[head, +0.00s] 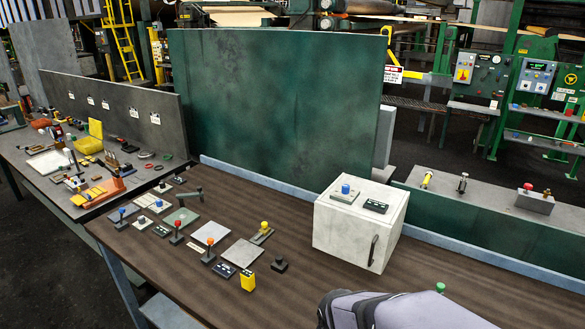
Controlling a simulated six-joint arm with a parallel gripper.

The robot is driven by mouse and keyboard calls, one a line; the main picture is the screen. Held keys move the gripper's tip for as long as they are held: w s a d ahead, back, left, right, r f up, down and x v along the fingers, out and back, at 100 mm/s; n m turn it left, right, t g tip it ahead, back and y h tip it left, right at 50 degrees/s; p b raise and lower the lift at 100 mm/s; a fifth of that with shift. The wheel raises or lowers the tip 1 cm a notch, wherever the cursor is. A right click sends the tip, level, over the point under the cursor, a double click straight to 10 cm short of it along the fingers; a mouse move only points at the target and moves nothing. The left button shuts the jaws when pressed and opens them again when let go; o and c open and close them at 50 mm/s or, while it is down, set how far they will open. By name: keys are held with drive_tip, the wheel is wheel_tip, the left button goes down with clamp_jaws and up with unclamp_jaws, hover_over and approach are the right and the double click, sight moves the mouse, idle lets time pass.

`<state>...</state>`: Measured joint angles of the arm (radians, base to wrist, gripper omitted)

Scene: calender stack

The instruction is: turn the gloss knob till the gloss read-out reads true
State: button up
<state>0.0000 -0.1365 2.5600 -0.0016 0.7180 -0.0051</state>
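No knob or read-out has a label I can read, so I cannot tell which is the gloss knob or its read-out. A blue knob (345,189) sits on a grey plate on top of a white box (335,238), with a small dark panel (376,206) beside it. Several levers and knobs stand on the brown bench, including a red-topped one (176,225), an orange-topped one (208,246) and a yellow-topped one (263,228). A black knob (279,264) stands to their right. Small dark panels (224,270) lie among them. My gripper is not in view.
A tall green panel (280,100) rises behind the bench. Brown bench (305,285) is bare before the white box.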

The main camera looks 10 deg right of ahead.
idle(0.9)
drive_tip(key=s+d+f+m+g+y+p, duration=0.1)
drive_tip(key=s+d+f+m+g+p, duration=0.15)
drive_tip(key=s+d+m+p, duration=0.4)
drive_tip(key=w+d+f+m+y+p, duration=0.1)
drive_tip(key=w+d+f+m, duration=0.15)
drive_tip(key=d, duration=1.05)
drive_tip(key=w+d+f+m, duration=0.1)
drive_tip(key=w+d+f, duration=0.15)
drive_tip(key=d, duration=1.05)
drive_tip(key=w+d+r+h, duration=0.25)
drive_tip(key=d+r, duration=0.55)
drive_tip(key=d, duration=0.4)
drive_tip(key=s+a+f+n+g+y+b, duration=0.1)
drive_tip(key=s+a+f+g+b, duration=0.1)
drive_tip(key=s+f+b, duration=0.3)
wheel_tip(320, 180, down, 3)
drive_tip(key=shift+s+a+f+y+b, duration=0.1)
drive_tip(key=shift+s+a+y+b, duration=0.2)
drive_tip(key=shift+b, duration=0.65)
